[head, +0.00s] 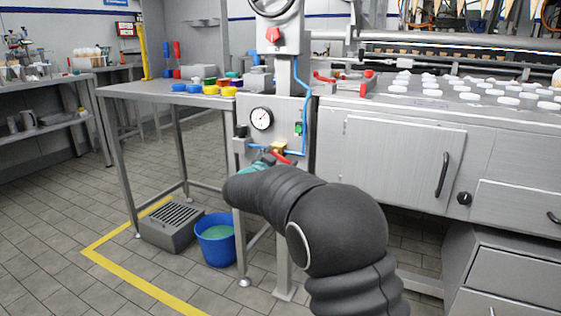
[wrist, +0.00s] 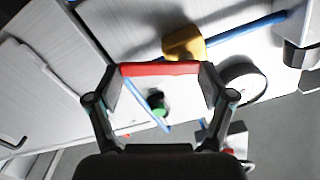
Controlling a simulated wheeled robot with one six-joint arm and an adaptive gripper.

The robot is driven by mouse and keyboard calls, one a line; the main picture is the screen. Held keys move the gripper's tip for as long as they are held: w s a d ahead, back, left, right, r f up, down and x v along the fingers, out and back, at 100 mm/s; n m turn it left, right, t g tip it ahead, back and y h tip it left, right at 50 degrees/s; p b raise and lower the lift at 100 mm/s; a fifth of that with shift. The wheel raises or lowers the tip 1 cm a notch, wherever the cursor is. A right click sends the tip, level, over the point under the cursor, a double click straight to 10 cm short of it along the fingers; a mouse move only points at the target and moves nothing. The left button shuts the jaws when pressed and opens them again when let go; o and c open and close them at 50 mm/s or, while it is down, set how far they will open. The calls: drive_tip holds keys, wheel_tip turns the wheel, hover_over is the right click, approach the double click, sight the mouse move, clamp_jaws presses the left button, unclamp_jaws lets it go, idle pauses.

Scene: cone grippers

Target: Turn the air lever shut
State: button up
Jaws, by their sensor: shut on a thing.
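The air lever is a red bar (wrist: 160,69) on a brass-yellow valve (wrist: 184,43). In the wrist view it spans the gap between the fingertips of my gripper (wrist: 160,78), one finger at each end. My gripper is shut on it. A blue air tube (wrist: 245,34) runs from the valve.
A pressure gauge (head: 261,119) and a green switch (head: 299,129) sit on the panel above the valve. A steel table (head: 120,91) stands left, with a blue bucket (head: 217,247) and grey floor box (head: 172,230) below. The steel machine cabinet (head: 385,165) is close on the right.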

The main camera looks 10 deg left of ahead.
drive_tip(key=shift+w+a+f+m+b, duration=0.15)
drive_tip(key=shift+f+m+b, duration=0.25)
drive_tip(key=shift+m+b, duration=1)
drive_tip(key=shift+a+f+m+b, duration=0.35)
drive_tip(key=shift+m+b, duration=0.4)
drive_tip(key=shift+m, duration=1.3)
drive_tip(key=shift+w+a+f+m+b, duration=0.15)
drive_tip(key=shift+f+m+b, duration=0.25)
drive_tip(key=shift+m+b, duration=1)
drive_tip(key=shift+m, duration=0.55)
drive_tip(key=o, duration=1)
drive_tip(key=shift+o, duration=0.2)
drive_tip(key=v, duration=1.2)
